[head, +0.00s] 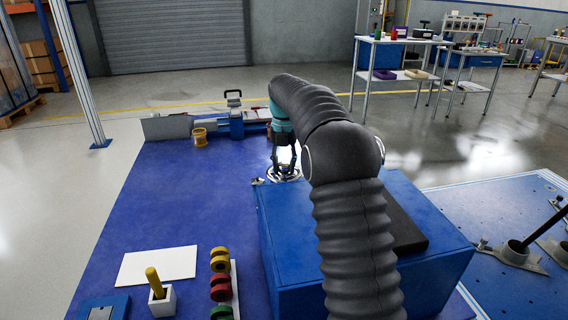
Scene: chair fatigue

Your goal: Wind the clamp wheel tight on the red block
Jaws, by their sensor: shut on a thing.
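My gripper (284,166) points down at the far left corner of the blue box, at the end of my dark, sleeved arm. Its fingers are shut on the clamp wheel (293,178), a pale metal ring with spokes that lies roughly flat. The arm hides part of the area to the right of the wheel. I cannot make out the red block; it may be hidden behind the gripper or the arm.
The blue box (292,262) stands on the blue mat (165,215). A white plate (157,265), a yellow peg (155,283) and coloured rings (220,287) are near left. The mat's middle is clear.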

